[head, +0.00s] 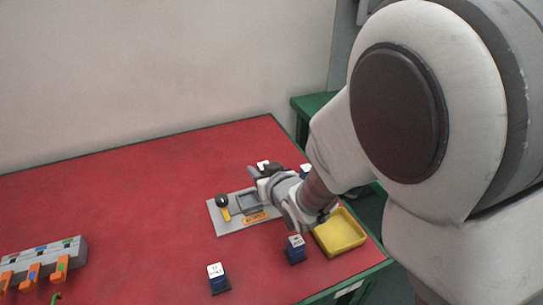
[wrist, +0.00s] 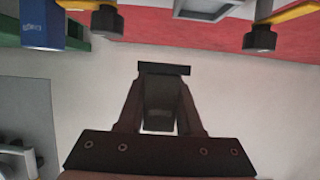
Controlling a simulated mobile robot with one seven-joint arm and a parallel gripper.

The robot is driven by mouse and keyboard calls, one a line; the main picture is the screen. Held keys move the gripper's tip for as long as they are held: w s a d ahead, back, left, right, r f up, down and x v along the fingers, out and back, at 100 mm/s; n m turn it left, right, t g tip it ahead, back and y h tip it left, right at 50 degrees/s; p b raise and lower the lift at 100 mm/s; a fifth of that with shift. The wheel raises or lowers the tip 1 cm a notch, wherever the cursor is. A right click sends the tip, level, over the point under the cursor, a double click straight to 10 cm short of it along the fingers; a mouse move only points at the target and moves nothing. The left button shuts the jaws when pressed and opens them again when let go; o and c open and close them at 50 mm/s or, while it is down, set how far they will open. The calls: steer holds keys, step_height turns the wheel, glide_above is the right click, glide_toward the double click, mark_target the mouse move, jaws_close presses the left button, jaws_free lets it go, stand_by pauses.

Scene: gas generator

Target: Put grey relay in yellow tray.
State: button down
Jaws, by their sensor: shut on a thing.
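My gripper (wrist: 163,75) is shut on a dark grey block with a black base, which I take as the grey relay (wrist: 160,110). The block sits between the two fingers, partly hidden by them. In the head view my gripper (head: 258,172) is over the far part of the grey plate, left of and beyond the tray; the held relay is too small to make out there. The yellow tray (head: 340,232) lies near the table's right edge, below my forearm. Its visible inside is empty, and my arm covers part of its left side.
The grey plate (head: 228,226) carries a black-knobbed yellow lever (head: 223,205). A grey rack (head: 60,252) with orange parts is at left. The red table's left middle is clear.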

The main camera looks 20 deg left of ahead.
steer(key=a+f, duration=0.1)
steer(key=a, duration=0.1)
steer(key=a+f, duration=0.1)
steer(key=a, duration=0.1)
steer(key=shift+s+a+f, duration=0.1)
steer(key=shift+s+f, duration=0.2)
steer(key=shift+s, duration=0.05)
steer(key=shift+f+b, duration=0.95)
steer(key=shift+f, duration=0.8)
steer(key=shift+f+b, duration=0.25)
steer(key=shift+b, duration=0.1)
steer(key=c, duration=0.6)
jaws_free()
steer(key=shift+r+p, duration=0.15)
steer(key=shift+p, duration=0.45)
